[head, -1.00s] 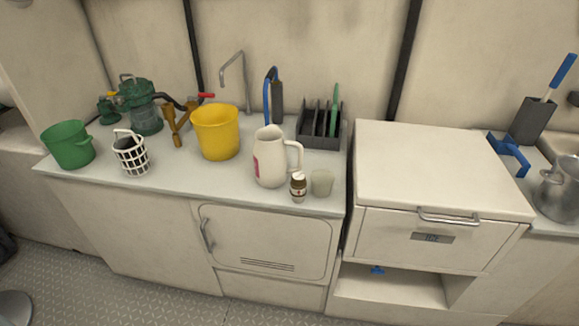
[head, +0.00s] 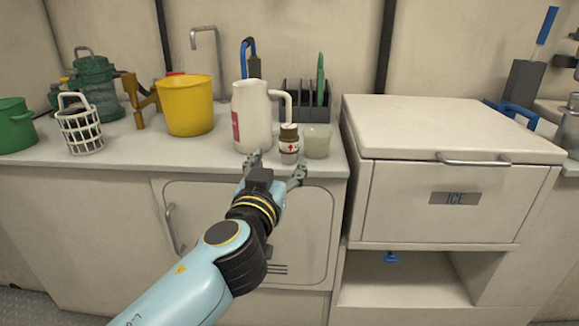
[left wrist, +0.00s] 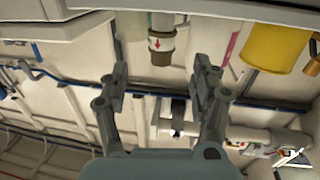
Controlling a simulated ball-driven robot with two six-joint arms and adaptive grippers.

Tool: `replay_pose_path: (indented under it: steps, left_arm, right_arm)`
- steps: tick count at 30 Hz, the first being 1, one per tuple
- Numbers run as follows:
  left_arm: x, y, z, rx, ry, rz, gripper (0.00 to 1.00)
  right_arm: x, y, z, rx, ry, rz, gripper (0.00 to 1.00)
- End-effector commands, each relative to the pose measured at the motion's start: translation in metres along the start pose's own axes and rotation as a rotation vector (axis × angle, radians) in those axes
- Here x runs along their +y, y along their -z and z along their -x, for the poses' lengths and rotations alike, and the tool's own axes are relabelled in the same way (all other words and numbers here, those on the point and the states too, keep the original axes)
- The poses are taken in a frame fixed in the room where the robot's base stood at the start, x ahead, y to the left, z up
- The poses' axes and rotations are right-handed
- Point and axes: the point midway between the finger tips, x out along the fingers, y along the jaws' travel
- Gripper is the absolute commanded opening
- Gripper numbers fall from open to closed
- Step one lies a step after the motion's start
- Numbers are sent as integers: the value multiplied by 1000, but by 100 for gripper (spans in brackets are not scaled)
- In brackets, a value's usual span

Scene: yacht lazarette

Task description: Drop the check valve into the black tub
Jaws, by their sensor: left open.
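The check valve (head: 288,143), a small brownish cylinder with a white band and a red arrow, stands upright near the counter's front edge. It also shows in the left wrist view (left wrist: 162,43), at the top centre. My left gripper (head: 276,165) is open and empty at the counter's front edge, with its fingertips just short of the valve. In the left wrist view its fingers (left wrist: 162,78) are spread, with the valve ahead of the gap between them. I see nothing that is clearly a black tub. My right gripper is not in view.
A white jug (head: 252,118) stands close left of the valve and a pale translucent cup (head: 316,142) close right. Behind is a dark slotted rack (head: 305,100). A yellow bucket (head: 186,106) and a white basket (head: 80,130) stand further left. The ice box (head: 450,185) is at right.

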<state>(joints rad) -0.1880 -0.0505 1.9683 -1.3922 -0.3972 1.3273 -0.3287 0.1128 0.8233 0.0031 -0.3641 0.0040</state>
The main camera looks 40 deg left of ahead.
Motion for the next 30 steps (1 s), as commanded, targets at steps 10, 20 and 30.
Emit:
replay_pose_path:
  steps: [10, 20, 30]
  left_arm:
    - [-1, 10, -51, 18, 3, 5, 64]
    - [-3, 10, -93, 17, 3, 3, 64]
    - [-4, 8, -105, 14, 3, 4, 64]
  right_arm:
    - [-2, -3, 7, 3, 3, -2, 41]
    - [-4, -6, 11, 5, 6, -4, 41]
    - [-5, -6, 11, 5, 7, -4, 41]
